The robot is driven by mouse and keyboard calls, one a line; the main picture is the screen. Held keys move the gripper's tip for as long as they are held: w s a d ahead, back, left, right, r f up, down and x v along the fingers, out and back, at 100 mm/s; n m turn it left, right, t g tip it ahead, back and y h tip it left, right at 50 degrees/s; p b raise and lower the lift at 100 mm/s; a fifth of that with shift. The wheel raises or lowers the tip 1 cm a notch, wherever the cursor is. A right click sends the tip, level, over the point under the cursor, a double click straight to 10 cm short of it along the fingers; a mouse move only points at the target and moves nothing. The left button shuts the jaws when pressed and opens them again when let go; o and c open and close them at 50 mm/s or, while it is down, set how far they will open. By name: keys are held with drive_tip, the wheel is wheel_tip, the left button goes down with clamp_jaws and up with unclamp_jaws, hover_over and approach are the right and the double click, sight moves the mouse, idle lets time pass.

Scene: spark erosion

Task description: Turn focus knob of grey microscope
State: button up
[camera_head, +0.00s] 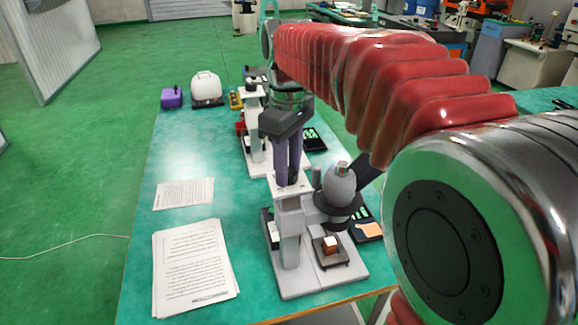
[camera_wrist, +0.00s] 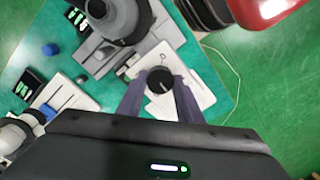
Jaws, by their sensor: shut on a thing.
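The grey microscope (camera_head: 289,240) stands at the near end of the green table, with a small orange and white block (camera_head: 330,246) on its dark stage. In the wrist view the microscope (camera_wrist: 112,22) shows at the top left. Its focus knob (camera_wrist: 160,80) is round and black with a white mark on top. My gripper (camera_head: 290,178) comes down from above onto the upper part of the microscope column. In the wrist view the two purple fingers of my gripper (camera_wrist: 160,90) are closed on opposite sides of the knob. In the head view the fingers mostly hide the knob.
A second microscope (camera_head: 255,130) stands behind on the table (camera_head: 175,140). Printed sheets (camera_head: 192,268) lie at the left. A purple box (camera_head: 172,98) and a white device (camera_head: 207,88) stand at the far end. A dark tray (camera_head: 367,231) lies right of the grey microscope.

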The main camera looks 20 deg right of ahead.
sight(290, 174)
idle(0.4)
drive_tip(key=o, duration=1)
drive_tip(key=shift+o, duration=0.2)
drive_tip(key=shift+r, duration=0.15)
wheel_tip(290, 174, up, 13)
drive_tip(key=shift+r, duration=0.2)
drive_tip(key=s+d+f+m+t, duration=0.1)
drive_tip(key=s+f+m+t, duration=0.4)
drive_tip(key=s+f, duration=1.3)
wheel_tip(290, 174, down, 3)
drive_tip(key=m, duration=0.3)
drive_tip(key=shift+s+d+r+m+t, duration=0.15)
drive_tip(key=shift+s+r+m+t, duration=0.05)
drive_tip(key=shift+s+m+t, duration=0.1)
